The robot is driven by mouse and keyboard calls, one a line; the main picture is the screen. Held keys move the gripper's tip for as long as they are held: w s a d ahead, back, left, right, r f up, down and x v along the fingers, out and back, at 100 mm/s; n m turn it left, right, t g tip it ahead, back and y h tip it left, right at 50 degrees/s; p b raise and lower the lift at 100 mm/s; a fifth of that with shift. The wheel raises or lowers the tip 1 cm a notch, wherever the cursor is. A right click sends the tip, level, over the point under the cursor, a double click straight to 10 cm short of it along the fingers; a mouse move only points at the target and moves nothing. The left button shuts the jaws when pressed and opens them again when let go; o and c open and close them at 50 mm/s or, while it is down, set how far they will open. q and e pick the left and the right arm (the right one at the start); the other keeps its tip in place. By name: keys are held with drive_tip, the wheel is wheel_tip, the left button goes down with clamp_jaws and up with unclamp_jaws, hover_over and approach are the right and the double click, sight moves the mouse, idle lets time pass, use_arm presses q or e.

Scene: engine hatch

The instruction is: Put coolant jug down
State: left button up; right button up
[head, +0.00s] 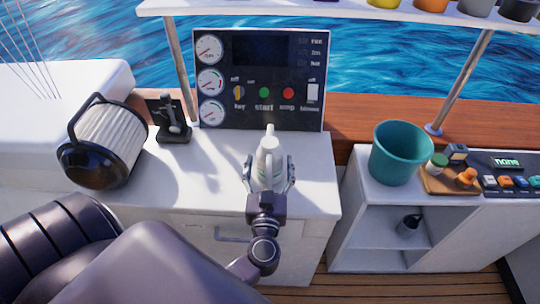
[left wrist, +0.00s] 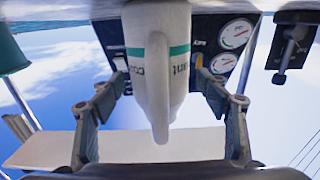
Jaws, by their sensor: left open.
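The coolant jug (head: 270,160) is white with a green band and stands upright on the white console counter (head: 215,170), in front of the gauge panel. My left gripper (head: 269,183) is open, with one finger on each side of the jug. In the left wrist view, which is upside down, the jug (left wrist: 157,65) lies between the spread fingers of the left gripper (left wrist: 160,90), with gaps showing on both sides. Its base meets the counter edge at the top of that view. My right gripper is not in view.
A black-and-white ribbed lantern-like canister (head: 108,140) and a throttle lever (head: 172,122) are to the left. The gauge panel (head: 262,80) stands behind the jug. A teal bucket (head: 398,155) is on the right cabinet, beside a wooden tray (head: 445,183). Counter is clear between lever and jug.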

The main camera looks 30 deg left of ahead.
sight(268, 181)
use_arm(q)
drive_tip(key=b+v, duration=0.1)
drive_tip(key=v, duration=0.7)
drive_tip(key=shift+s+d, duration=0.25)
drive_tip(key=shift+s, duration=0.05)
drive_tip(key=shift+o, duration=0.6)
